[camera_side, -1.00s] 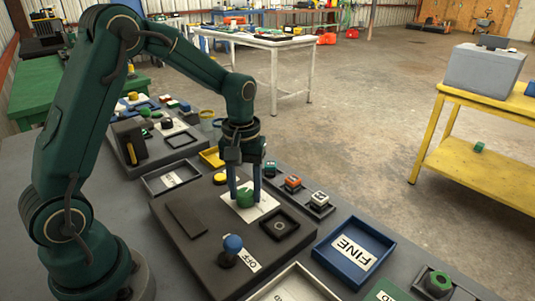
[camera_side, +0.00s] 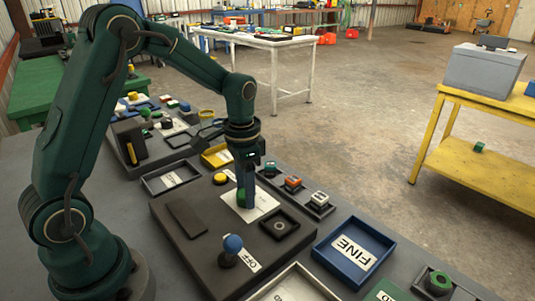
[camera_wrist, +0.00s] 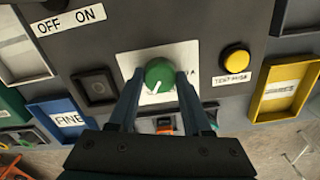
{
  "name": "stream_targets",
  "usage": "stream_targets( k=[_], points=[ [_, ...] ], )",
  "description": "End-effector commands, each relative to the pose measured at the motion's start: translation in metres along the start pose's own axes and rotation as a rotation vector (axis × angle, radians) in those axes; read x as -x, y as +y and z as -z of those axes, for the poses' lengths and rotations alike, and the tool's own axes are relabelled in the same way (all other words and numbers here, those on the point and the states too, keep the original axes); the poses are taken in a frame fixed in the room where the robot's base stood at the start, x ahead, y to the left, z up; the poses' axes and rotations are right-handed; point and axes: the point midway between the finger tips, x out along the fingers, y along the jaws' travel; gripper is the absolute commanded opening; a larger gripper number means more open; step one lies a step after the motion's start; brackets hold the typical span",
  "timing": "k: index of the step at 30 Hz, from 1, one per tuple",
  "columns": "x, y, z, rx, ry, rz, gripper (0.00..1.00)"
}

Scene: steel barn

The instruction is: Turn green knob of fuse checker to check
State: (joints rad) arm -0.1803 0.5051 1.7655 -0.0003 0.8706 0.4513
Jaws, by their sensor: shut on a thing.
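The dark fuse checker (camera_side: 213,270) lies on the bench with a white label plate (camera_side: 265,203) under its green knob (camera_side: 241,198). In the wrist view the knob (camera_wrist: 159,72) is round, with a white pointer line towards the lower left. My gripper (camera_side: 246,197) points down over the plate, and its fingers (camera_wrist: 158,80) are shut on the knob from both sides. The plate's lettering is mostly hidden by the fingers.
On the checker are a yellow button (camera_side: 220,179), a square dark socket (camera_side: 279,224) and a blue-topped switch (camera_side: 232,244) beside an OFF label. A blue FINE tray (camera_side: 372,270) and a yellow tray (camera_wrist: 257,104) stand beside it. Small coloured blocks (camera_side: 292,183) sit behind.

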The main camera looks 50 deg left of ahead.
Motion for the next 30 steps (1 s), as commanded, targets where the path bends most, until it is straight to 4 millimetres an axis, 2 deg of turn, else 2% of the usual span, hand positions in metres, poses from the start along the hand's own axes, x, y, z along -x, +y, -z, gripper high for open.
stream_targets(
  k=[18, 30],
  points=[
    [0.0011, 0.0008, -0.0009, -0.539, -0.002, -0.002, 0.00],
    [0.0011, 0.0008, -0.0010, -0.705, -0.002, -0.002, 0.00]
  ],
)
